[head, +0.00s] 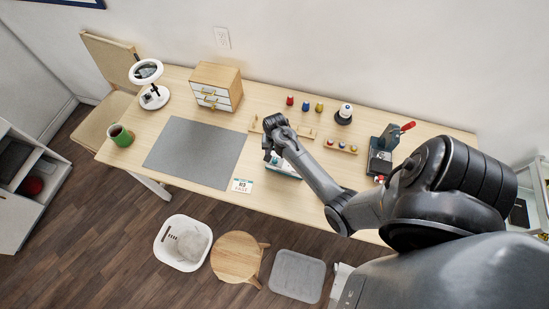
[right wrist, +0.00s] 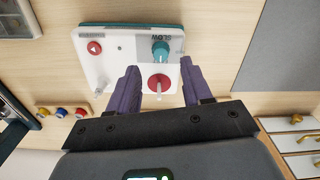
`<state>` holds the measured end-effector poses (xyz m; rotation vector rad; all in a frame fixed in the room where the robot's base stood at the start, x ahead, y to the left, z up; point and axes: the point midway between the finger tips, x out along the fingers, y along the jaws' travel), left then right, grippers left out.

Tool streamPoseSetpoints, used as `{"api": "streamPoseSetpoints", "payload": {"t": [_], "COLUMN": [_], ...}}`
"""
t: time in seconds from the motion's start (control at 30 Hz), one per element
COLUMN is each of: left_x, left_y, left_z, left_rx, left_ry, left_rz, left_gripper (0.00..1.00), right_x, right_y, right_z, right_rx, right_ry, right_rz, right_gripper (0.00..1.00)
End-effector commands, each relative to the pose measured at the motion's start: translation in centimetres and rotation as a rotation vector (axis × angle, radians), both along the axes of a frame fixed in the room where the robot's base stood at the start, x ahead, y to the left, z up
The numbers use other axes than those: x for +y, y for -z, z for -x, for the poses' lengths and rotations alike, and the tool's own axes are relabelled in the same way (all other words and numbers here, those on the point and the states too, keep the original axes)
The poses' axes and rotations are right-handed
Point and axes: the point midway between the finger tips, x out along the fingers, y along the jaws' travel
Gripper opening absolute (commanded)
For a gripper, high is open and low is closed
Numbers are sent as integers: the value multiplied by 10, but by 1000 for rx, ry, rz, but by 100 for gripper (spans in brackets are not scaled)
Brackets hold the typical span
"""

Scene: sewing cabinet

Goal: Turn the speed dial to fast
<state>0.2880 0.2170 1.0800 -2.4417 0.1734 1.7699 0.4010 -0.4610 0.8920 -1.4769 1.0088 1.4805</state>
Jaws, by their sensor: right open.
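A white control panel with a teal edge (right wrist: 103,66) lies on the table; in the head view the panel (head: 284,174) is mostly hidden under my right gripper (head: 273,153). In the right wrist view it carries a teal dial (right wrist: 160,52) beside the printed word SLOW, a red knob (right wrist: 153,83) with a pale bar, and a red button (right wrist: 94,48) with a triangle. My right gripper (right wrist: 160,72) is open and empty. My left gripper is not in view.
A grey mat (head: 195,152) and a printed card (head: 242,186) lie left of the panel. A drawer box (head: 216,86), thread spools (head: 305,106), a spool rack (head: 341,146) and a dark device with a red handle (head: 383,152) stand around. A green mug (head: 121,136) is far left.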

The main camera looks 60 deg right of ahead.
Motion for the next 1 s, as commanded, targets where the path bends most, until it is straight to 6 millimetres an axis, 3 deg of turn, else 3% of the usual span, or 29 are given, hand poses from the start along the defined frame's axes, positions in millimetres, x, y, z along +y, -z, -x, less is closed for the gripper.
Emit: {"api": "streamPoseSetpoints", "payload": {"t": [0.1, 0.33, 0.77, 1.0], "left_x": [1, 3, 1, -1], "left_y": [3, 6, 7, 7], "left_z": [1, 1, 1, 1], "left_rx": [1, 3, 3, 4], "left_ry": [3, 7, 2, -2], "left_rz": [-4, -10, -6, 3], "left_gripper": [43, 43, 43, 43], "right_x": [0, 0, 0, 0], "right_y": [20, 44, 50, 50], "right_z": [-1, -1, -1, -1], "right_rx": [0, 0, -1, -2], "right_ry": [0, 0, -1, -1], "right_rz": [-1, 0, 1, 1], "right_gripper": [49, 49, 49, 14]}}
